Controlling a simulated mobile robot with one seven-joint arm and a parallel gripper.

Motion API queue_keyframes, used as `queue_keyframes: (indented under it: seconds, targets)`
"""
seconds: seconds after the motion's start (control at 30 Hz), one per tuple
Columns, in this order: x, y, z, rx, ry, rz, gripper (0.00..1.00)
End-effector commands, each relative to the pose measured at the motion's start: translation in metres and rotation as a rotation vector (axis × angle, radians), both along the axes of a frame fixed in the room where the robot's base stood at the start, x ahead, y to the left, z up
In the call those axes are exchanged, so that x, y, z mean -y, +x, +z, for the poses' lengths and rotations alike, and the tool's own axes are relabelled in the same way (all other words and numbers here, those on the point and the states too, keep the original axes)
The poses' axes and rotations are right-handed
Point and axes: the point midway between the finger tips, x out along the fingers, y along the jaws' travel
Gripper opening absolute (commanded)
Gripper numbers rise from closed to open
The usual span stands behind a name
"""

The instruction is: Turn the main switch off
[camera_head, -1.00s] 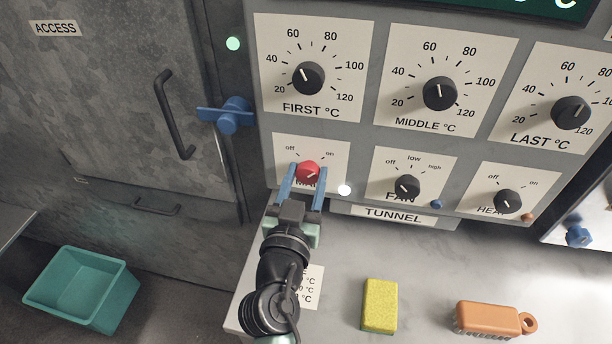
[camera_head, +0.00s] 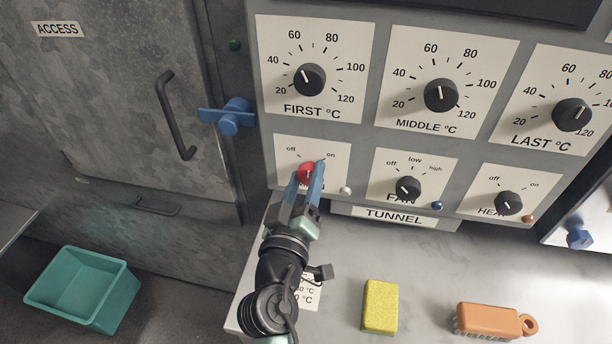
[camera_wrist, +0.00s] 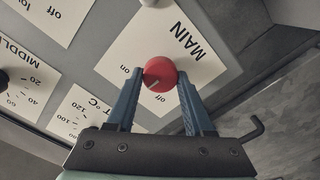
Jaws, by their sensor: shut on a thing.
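The main switch is a red knob (camera_head: 305,174) on a white plate marked off at left and on at right, low on the panel's left. My gripper (camera_head: 308,171) is shut on it, its blue fingers partly covering the knob and the MAIN label. In the wrist view the red knob (camera_wrist: 160,73) sits between the two fingertips, its pale mark slanting down-left toward the off word. The white lamp (camera_head: 345,190) beside the switch looks unlit. The display (camera_head: 530,8) at the top is dark.
The fan knob (camera_head: 408,188) and heat knob (camera_head: 508,203) stand right of the switch, with three temperature dials above. A yellow sponge (camera_head: 380,306) and orange brush (camera_head: 488,320) lie on the counter below. A teal bin (camera_head: 82,290) stands at lower left.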

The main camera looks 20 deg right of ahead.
Motion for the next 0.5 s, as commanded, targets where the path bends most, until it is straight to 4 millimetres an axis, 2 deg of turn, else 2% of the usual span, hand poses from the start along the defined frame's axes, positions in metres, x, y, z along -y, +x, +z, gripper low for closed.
queue_keyframes:
  seconds: [0.5]
  targets:
    - [-0.0017, 0.0007, -0.0012, -0.276, -0.406, 0.002, 0.0]
